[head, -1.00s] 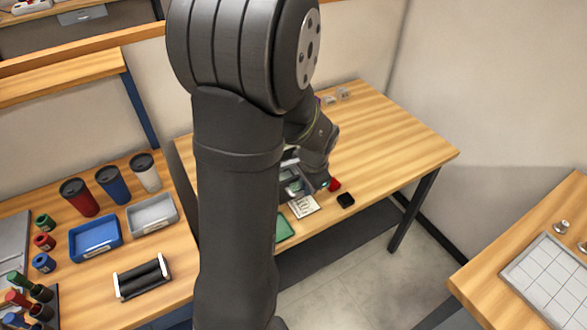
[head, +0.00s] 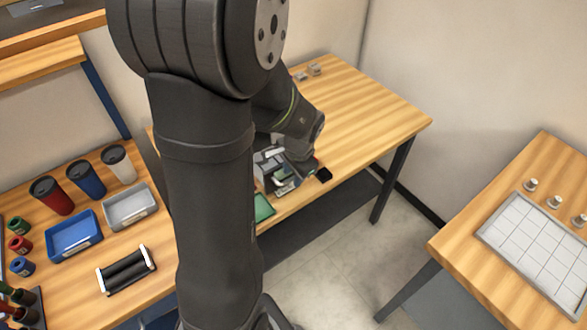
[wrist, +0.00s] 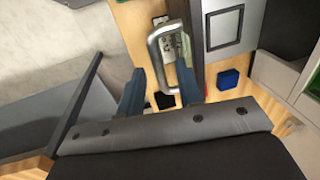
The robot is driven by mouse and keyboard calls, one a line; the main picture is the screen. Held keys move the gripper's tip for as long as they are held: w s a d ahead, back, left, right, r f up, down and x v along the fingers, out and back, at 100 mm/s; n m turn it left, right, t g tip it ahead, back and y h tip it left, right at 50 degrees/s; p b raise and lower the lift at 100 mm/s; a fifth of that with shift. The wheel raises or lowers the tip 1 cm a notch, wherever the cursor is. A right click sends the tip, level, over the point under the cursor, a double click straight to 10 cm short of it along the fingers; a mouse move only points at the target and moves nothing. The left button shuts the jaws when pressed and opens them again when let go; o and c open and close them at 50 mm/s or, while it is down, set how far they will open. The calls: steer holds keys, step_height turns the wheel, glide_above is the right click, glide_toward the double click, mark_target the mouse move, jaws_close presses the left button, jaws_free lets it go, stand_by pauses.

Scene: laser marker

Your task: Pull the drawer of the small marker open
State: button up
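The small marker (head: 268,162) is a grey machine on the middle table, partly hidden behind my arm in the head view. In the wrist view its grey front (wrist: 222,28) is at the upper right. A silver bar handle (wrist: 156,62) stands out from it. My gripper (wrist: 161,72) is open, with its two dark blue fingers apart. The near end of the handle shows between the fingers in the picture; I see no clear grip on it. Whether the drawer is shut is not clear.
A black block (head: 324,174) and a green tray (head: 263,207) lie near the table's front edge. A blue block (wrist: 228,79) is right of my fingers in the wrist view. The left bench holds cups and trays (head: 73,236). Open floor (head: 330,230) lies before the table.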

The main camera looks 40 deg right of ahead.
steer(key=s+r, duration=0.3)
steer(key=r, duration=1.4)
steer(key=w+f, duration=0.1)
steer(key=f, duration=0.4)
steer(key=w+f, duration=0.1)
steer(key=f, duration=0.5)
steer(key=w+f, duration=0.1)
steer(key=f, duration=0.5)
steer(key=shift+r, duration=0.1)
steer(key=s+r, duration=0.3)
steer(key=r, duration=1.3)
steer(key=shift+r, duration=0.4)
